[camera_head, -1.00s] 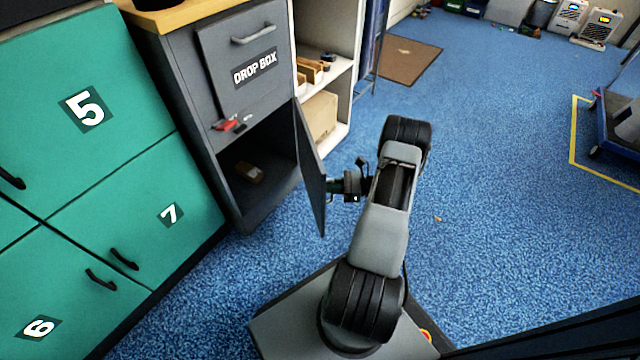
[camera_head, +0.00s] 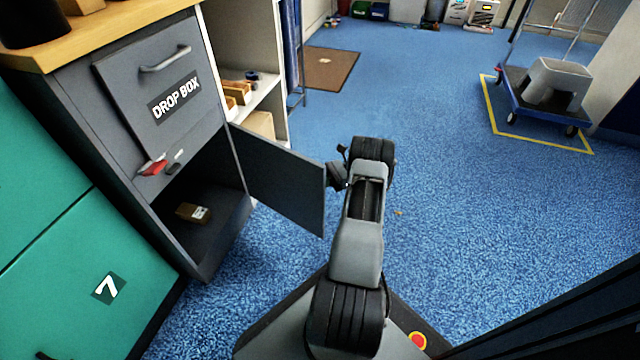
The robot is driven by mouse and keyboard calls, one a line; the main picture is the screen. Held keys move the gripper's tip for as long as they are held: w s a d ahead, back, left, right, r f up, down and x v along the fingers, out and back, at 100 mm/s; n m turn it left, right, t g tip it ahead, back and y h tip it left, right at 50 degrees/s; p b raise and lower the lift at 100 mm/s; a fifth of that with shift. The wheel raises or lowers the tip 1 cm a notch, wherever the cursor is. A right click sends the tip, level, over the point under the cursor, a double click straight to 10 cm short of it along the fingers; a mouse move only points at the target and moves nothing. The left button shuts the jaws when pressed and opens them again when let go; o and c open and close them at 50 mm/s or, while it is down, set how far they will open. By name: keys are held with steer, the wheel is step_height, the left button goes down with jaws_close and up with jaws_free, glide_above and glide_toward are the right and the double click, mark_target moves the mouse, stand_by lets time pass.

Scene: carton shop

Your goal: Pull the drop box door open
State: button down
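The drop box (camera_head: 120,110) is a dark grey cabinet at the left with a wooden top. Its lower door (camera_head: 280,180) stands swung out to the right, hinged on the compartment's right side. Inside the open compartment lies a small brown carton (camera_head: 193,213) with a white label. My gripper (camera_head: 334,175) is at the door's outer free edge, on the far side from the compartment. The arm and the door hide its fingertips, so I cannot tell whether it is open or shut on the door.
Red and grey tags or keys (camera_head: 154,165) sit above the compartment. Teal lockers (camera_head: 60,270) stand at the near left. A white shelf (camera_head: 262,100) stands behind the door. Blue carpet (camera_head: 440,190) is clear to the right, up to a blue trolley (camera_head: 540,108).

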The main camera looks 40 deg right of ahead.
steer(key=shift+s, duration=0.15)
steer(key=c, duration=1.2)
jaws_free()
